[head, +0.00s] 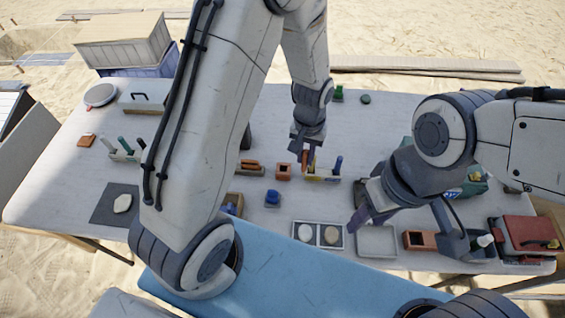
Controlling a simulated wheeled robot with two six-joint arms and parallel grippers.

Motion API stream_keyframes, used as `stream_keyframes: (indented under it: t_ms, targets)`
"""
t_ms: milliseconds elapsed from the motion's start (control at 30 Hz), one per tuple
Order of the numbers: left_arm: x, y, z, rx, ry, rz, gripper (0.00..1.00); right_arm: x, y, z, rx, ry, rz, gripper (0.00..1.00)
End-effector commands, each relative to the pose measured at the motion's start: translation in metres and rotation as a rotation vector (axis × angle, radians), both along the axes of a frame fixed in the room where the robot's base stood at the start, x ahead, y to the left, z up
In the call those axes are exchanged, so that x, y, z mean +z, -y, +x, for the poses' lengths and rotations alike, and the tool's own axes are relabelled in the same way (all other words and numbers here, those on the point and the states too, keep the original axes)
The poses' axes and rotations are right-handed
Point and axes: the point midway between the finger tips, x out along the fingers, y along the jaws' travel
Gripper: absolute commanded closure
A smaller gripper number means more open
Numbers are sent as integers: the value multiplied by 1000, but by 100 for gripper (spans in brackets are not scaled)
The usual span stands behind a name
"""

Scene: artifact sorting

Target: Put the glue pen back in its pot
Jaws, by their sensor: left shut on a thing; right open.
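My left gripper (307,150) reaches down over the middle of the table and is shut on a small orange-brown thing, probably the glue pen (304,158). Its lower end is close above or in a small yellowish holder (322,178), which also holds a blue upright item (338,165); I cannot tell whether they touch. A small square brown pot (284,171) stands just left of the holder. My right gripper (360,217) is open and empty, above the table to the right, near a pale tray.
A two-compartment tray (318,235) with pale stones and an empty grey tray (377,241) lie near the front edge. A red box (530,232) stands at the right. A blue pot (272,198) sits mid-table. My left arm hides part of the table.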

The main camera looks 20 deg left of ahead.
Motion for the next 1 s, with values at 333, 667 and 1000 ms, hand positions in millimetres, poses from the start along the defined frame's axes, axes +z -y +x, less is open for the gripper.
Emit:
stream_keyframes:
  t_ms: [333,667,1000]
  targets:
    - [-41,-67,32,7,-3,1,100,19,0,0,0,1,1,53]
    - [-71,-78,36,2,-7,1,100,28,0,0,-1,1,1,53]
    - [-90,-77,37,2,-1,1,100,31,0,0,-1,0,0,53]
